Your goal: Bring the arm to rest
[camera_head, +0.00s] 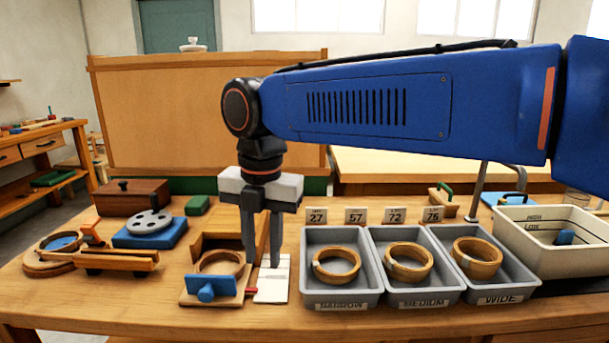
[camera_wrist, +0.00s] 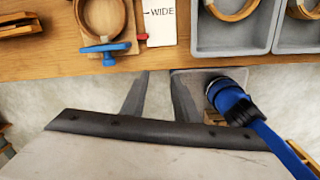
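My gripper (camera_head: 263,264) hangs pointing down from the blue arm, in front of the wooden clamp fixture and the white card in the head view. Its two fingers are apart with nothing between them. In the wrist view the gripper (camera_wrist: 160,73) shows the same gap, with pale floor behind the fingers and the table's front edge just beyond the tips. No object is held.
A bark ring (camera_head: 221,262) sits in the fixture with a blue clamp (camera_head: 211,289). The card (camera_wrist: 160,22) reads WIDE. Narrow (camera_head: 313,290), medium (camera_head: 398,284) and wide (camera_head: 515,276) trays each hold a ring. A white tub (camera_head: 508,240) stands right.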

